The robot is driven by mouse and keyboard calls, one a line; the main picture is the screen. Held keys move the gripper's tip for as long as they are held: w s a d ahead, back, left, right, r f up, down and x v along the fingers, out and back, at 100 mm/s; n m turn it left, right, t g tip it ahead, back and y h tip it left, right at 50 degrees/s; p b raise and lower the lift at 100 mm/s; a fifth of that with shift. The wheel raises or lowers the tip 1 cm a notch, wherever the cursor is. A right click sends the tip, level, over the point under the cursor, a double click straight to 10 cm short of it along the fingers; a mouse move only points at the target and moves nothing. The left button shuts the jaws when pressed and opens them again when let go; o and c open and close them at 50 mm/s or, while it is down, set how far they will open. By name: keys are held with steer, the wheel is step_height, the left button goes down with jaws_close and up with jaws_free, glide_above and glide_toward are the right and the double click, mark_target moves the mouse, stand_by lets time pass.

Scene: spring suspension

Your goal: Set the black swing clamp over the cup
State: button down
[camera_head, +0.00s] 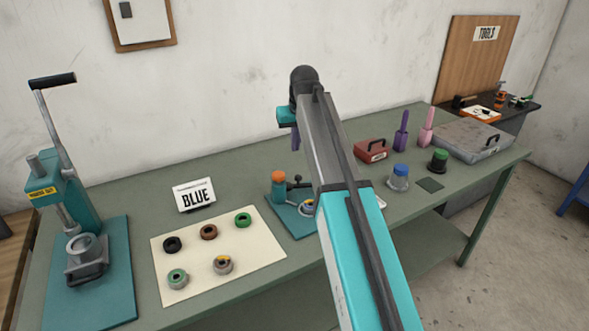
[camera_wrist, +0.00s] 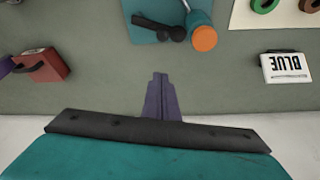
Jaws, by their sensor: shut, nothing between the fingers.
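The black swing clamp (camera_head: 296,184) is on a teal base plate (camera_head: 282,216) near the middle of the bench, beside a post with an orange top (camera_head: 279,177). The cup (camera_head: 308,207) is in front of the clamp, partly hidden by my arm. In the wrist view the clamp (camera_wrist: 158,27) lies beside the orange-topped post (camera_wrist: 204,39), and the cup is out of frame. My gripper has purple fingers (camera_wrist: 160,76) that are shut and empty. In the head view the gripper (camera_head: 295,146) hangs above the bench, behind and apart from the clamp.
A cream mat (camera_head: 165,285) with several rings lies left of the plate, with a BLUE sign (camera_head: 195,195) behind it. A teal press (camera_head: 75,210) stands far left. A red box (camera_head: 371,150), bottles and a grey case (camera_head: 473,139) are to the right.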

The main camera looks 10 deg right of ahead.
steer(key=shift+w+d+f, duration=0.1)
steer(key=shift+f, duration=0.05)
steer(key=shift+s+f+p, duration=0.2)
steer(key=shift+f+p, duration=0.75)
steer(key=shift+f, duration=1.45)
steer(key=shift+s+f+p, duration=0.2)
steer(key=shift+f+p, duration=0.75)
steer(key=shift+f, duration=1.4)
